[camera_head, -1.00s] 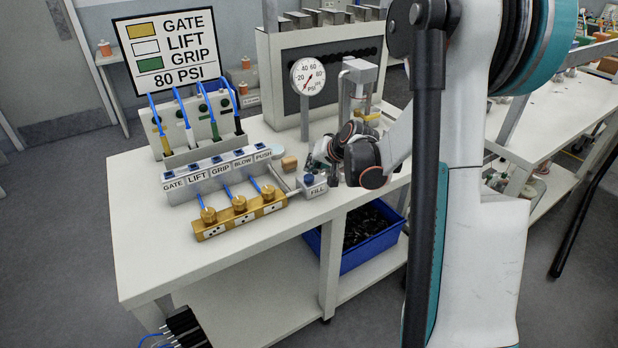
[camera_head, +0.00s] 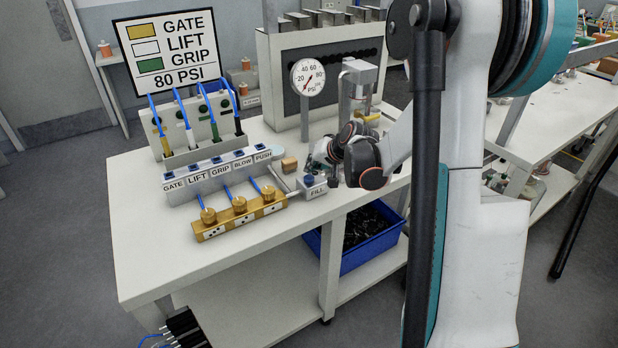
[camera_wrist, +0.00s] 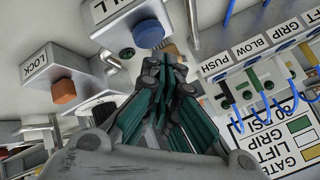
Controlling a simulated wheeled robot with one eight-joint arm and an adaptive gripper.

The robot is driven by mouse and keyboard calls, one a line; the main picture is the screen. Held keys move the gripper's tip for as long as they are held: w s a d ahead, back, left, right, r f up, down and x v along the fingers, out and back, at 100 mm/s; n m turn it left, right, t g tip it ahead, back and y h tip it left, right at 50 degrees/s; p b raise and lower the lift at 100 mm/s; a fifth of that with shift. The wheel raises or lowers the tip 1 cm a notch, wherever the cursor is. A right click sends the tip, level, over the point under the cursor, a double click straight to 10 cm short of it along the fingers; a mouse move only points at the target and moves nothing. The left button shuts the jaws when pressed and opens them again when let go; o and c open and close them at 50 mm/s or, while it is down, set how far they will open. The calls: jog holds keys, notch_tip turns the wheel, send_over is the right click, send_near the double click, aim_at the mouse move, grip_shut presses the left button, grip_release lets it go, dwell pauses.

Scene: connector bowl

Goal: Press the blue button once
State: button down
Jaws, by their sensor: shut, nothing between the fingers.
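The blue button (camera_head: 308,180) sits on top of the small grey FILL box at the right end of the brass block. In the wrist view the blue button (camera_wrist: 148,33) stands up from that box, whose label is partly cut off. My gripper (camera_wrist: 166,62) is shut and empty, with its dark green fingers together. Its tips are close beside the button in the wrist view; I cannot tell whether they touch it. In the head view my gripper (camera_head: 322,160) is just behind and right of the button, partly hidden by my wrist.
The LOCK box (camera_wrist: 44,67) with an orange button (camera_wrist: 64,91) is near my gripper. A labelled row of switches (camera_head: 217,175) and a brass block (camera_head: 239,217) stand left. A pressure gauge (camera_head: 308,77) stands behind. The table's front left is clear.

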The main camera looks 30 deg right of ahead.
aim_at(312, 176)
jog(key=shift+f, duration=0.1)
jog(key=shift+f+b, duration=0.3)
jog(key=shift+b, duration=0.1)
jog(key=shift+f+b, duration=0.4)
jog(key=shift+f, duration=0.15)
dwell(0.6)
jog(key=shift+r, duration=0.15)
jog(key=shift+r+p, duration=0.6)
jog(key=shift+r, duration=0.2)
jog(key=shift+r, duration=0.1)
jog(key=shift+r+p, duration=1.7)
jog(key=shift+r, duration=0.75)
